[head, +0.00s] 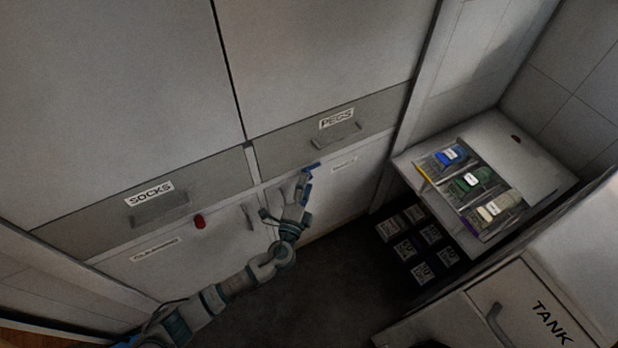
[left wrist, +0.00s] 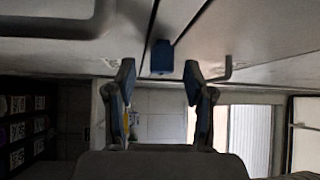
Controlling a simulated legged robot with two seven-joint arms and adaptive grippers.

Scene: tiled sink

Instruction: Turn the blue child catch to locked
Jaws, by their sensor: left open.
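The blue child catch (head: 313,167) is a small piece on the cabinet front, below the PEGS drawer (head: 335,128) and above a lower door. It also shows in the left wrist view (left wrist: 162,57) as a blue block at the upper middle, lying between the lines of my two fingertips. My left gripper (head: 286,197) is open, with its fingers reaching up towards the catch; it fills the lower middle of the left wrist view (left wrist: 159,76). I cannot tell whether the fingers touch the catch. My right gripper is not in view.
A red catch (head: 199,221) sits below the SOCKS drawer (head: 150,196). A door handle (head: 249,217) is just left of my left gripper. At right, a tray (head: 428,170) holds blue, green and pale items, above several labelled boxes. The TANK cabinet (head: 540,300) stands at lower right.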

